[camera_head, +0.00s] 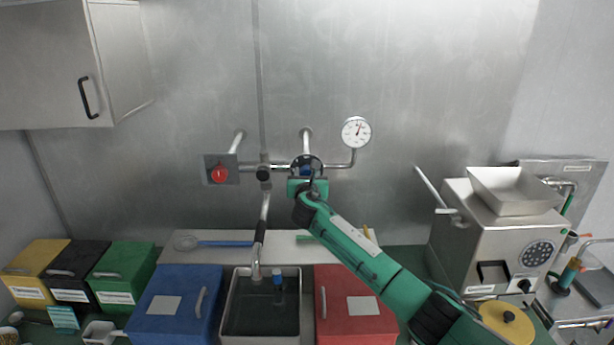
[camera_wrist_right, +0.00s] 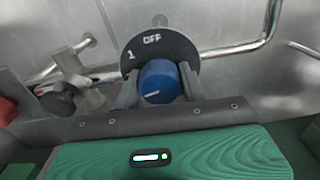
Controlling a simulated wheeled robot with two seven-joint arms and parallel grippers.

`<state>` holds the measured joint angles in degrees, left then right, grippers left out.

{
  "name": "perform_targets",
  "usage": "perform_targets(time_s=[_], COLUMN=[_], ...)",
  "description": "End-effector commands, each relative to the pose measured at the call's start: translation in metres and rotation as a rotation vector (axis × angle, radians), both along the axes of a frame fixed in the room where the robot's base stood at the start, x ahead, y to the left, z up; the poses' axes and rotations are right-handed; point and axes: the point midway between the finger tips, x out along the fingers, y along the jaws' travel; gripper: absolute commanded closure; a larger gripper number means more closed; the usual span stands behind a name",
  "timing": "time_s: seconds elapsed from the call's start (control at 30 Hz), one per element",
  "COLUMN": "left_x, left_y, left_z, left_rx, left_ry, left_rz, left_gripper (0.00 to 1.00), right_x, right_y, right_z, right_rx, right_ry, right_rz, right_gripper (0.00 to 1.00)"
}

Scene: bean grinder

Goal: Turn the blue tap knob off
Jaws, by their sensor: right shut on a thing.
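The blue tap knob (camera_head: 306,172) is on the pipework on the back wall, mostly hidden by my right gripper in the head view. In the right wrist view the blue knob (camera_wrist_right: 161,82) sits in front of a dark round plate (camera_wrist_right: 178,48) marked "OFF" at the top and "1" at the left. A short white line shows on the knob's lower front; which mark it points to I cannot tell. My right gripper (camera_wrist_right: 160,88) is shut on the knob, one finger at each side. My left gripper is in neither view.
A red knob (camera_head: 219,174) is left on the same pipe. A gauge (camera_head: 356,132) is at the upper right. Below are a sink (camera_head: 228,318), a blue box (camera_head: 172,315) and a red box (camera_head: 372,318). A metal grinder (camera_head: 462,240) stands at the right.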

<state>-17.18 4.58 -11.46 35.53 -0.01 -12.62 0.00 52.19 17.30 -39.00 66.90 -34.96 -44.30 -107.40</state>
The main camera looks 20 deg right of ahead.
Motion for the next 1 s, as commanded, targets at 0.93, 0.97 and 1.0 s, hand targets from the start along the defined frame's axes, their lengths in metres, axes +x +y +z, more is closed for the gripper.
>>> perform_targets(time_s=[0.93,0.97,1.0], left_x=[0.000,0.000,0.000], left_y=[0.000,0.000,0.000], left_z=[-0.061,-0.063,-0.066], left_rx=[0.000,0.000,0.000], left_ry=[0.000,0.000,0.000], left_rz=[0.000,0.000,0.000], left_gripper=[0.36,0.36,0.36], right_x=[0.000,0.000,0.000], right_y=[-0.001,-0.001,-0.001], right_z=[-0.004,-0.005,-0.005], right_rx=[0.809,0.835,0.873], right_ry=[-0.233,-0.240,-0.251], right_rz=[-0.001,-0.001,-0.001], right_gripper=[0.81,0.81,0.81])
